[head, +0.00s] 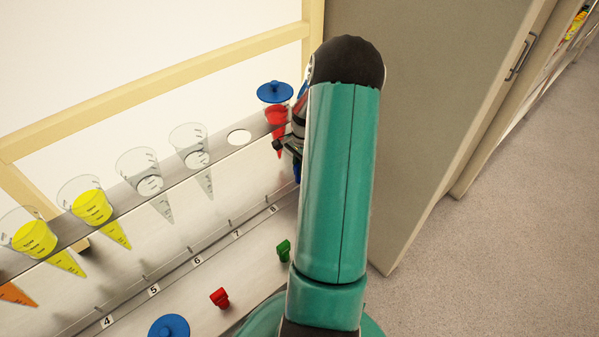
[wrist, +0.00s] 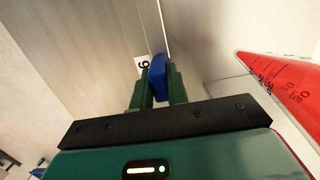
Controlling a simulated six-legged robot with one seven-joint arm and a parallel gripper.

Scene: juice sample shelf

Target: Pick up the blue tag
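The blue tag (wrist: 158,78) is between the two green fingers of my gripper (wrist: 159,88) in the wrist view. Both fingers appear to touch its sides, so my gripper looks shut on it. The tag is close to the label marked 9 (wrist: 143,65); I cannot tell whether it is clear of the shelf surface. In the head view a sliver of blue (head: 297,171) shows beside my arm, which hides most of the gripper and tag.
A red-filled cone (head: 275,117) under a blue lid (head: 275,92) hangs in the rack close to my gripper; it also shows at the right of the wrist view (wrist: 285,80). Red (head: 220,298) and green (head: 284,250) tags sit on the lower shelf. A grey panel (head: 430,110) stands right.

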